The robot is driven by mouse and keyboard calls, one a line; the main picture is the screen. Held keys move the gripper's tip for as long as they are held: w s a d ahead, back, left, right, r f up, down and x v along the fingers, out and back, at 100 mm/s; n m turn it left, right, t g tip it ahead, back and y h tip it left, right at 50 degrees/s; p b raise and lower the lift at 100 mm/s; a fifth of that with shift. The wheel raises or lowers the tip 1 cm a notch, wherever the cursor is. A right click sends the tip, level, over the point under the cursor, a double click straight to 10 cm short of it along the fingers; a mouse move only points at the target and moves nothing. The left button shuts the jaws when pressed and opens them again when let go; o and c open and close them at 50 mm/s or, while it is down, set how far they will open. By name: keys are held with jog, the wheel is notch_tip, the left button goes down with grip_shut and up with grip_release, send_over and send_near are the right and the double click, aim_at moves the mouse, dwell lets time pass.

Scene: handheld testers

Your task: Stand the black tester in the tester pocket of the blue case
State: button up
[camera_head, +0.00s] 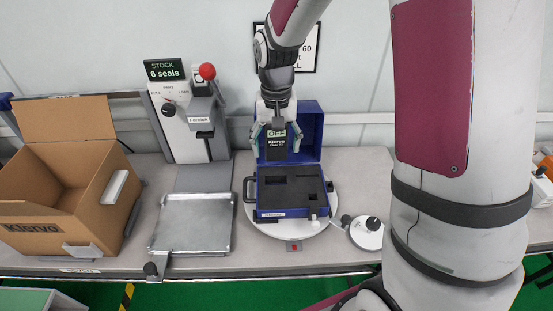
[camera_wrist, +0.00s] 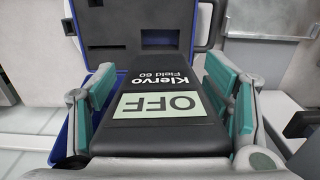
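The black tester (camera_head: 276,147) is upright between the two fingers of my gripper (camera_head: 276,145), in front of the open lid. In the wrist view the tester (camera_wrist: 160,123) shows its pale OFF screen near my palm and its Klervo Field 60 lettering farther down. The teal-padded fingers (camera_wrist: 165,85) lie along its two sides, and my gripper appears shut on it. The blue case (camera_head: 262,214) is open, with dark foam (camera_head: 290,197) and cut recesses. One rectangular recess (camera_wrist: 160,38) shows just beyond the tester's lower end. The tester's underside is hidden.
The case rests on a white round turntable (camera_head: 328,222). A white knob unit (camera_head: 367,232) stands at right. An empty metal tray (camera_head: 192,235) and a red-knobbed press (camera_head: 207,72) are left of the case. A cardboard box (camera_head: 40,225) stands farther left.

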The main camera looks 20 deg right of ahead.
jog(key=shift+r, duration=1.65)
jog(key=o, duration=0.8)
notch_tip(320, 180, up, 12)
jog(key=s+r+n+t, duration=0.1)
jog(key=s, duration=0.7)
jog(key=s+r+n+t, duration=0.1)
jog(key=s, duration=0.7)
jog(key=s+r+n+t+p, duration=0.1)
jog(key=s+t, duration=0.1)
jog(key=s, duration=0.7)
jog(key=shift+s+d+n, duration=0.1)
jog(key=shift+d+n, duration=0.05)
jog(key=shift+n, duration=0.15)
